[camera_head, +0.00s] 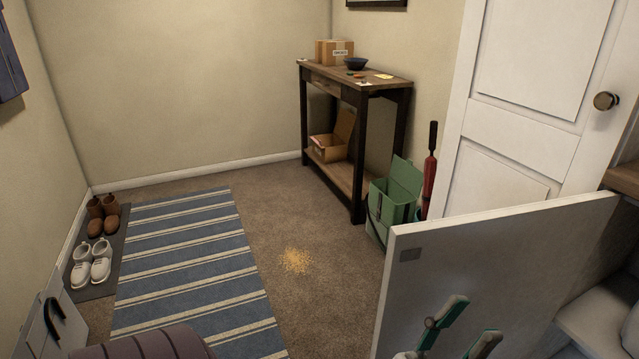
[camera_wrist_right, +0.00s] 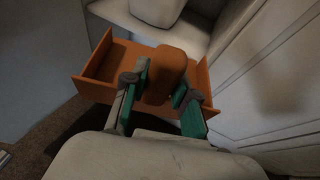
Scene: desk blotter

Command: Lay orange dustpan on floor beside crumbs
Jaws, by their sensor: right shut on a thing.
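The crumbs (camera_head: 296,261) lie as a loose yellow patch on the brown carpet, right of the striped rug. The orange dustpan (camera_wrist_right: 112,62) shows only in the right wrist view. My right gripper (camera_wrist_right: 161,82) is shut on its thick handle (camera_wrist_right: 168,68), and the pan's raised sides spread out on both sides of the fingers. The right gripper and dustpan do not show in the head view. My left gripper (camera_head: 477,318) shows at the bottom right of the head view, its green fingers apart with nothing visible between them, in front of a white panel.
The upright white panel (camera_head: 540,255) blocks the right foreground. The striped rug (camera_head: 190,260) and shoes (camera_head: 92,262) lie left. Carpet around the crumbs is clear.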

